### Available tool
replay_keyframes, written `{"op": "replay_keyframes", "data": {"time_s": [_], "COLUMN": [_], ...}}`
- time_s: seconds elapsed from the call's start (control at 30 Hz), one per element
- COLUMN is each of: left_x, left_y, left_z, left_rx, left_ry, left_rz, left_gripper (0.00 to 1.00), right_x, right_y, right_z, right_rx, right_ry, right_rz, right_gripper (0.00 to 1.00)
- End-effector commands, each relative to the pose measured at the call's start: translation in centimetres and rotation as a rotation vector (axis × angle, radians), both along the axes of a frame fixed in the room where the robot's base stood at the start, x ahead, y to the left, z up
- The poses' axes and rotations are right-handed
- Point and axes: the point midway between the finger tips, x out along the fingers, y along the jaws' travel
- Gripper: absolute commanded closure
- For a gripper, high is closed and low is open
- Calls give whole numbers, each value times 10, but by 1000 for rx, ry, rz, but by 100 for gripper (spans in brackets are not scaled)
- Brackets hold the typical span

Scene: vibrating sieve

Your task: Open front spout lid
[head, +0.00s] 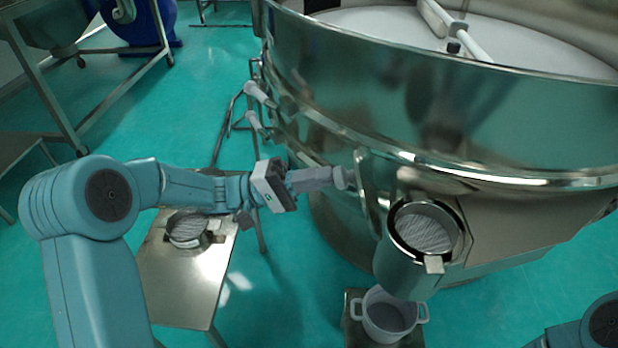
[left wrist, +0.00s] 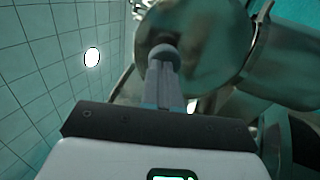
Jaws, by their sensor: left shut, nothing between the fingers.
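The front spout (head: 398,272) juts from the big steel sieve drum, and its round mouth is uncovered, with a striped grey surface inside. Its round steel lid (head: 368,193) stands nearly edge-on at the left of the mouth, swung away from it. My left gripper (head: 344,178) is shut and empty, with its tips at the lid's left side. In the left wrist view, the gripper tips (left wrist: 163,54) overlap the broad face of the lid (left wrist: 210,35); I cannot tell whether they touch it. My right gripper is out of view.
The steel sieve drum (head: 480,120) fills the right side. A white two-handled pot (head: 390,314) stands on a small stand below the spout. A low steel table (head: 185,275) with a round sieve piece stands under my left arm.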

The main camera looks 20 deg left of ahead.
Motion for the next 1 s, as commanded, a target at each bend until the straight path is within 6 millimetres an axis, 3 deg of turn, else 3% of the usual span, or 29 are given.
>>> {"op": "replay_keyframes", "data": {"time_s": [0.2,0.47,1.0], "left_x": [0,6,8], "left_y": [0,-22,-24], "left_z": [1,28,24], "left_rx": [3,183,219], "left_ry": [0,47,63], "left_rz": [-1,-3,0], "left_gripper": [100,100,100], "right_x": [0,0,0], "right_y": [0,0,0], "right_z": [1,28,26], "right_rx": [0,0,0], "right_ry": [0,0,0], "right_rz": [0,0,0], "right_gripper": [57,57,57]}}
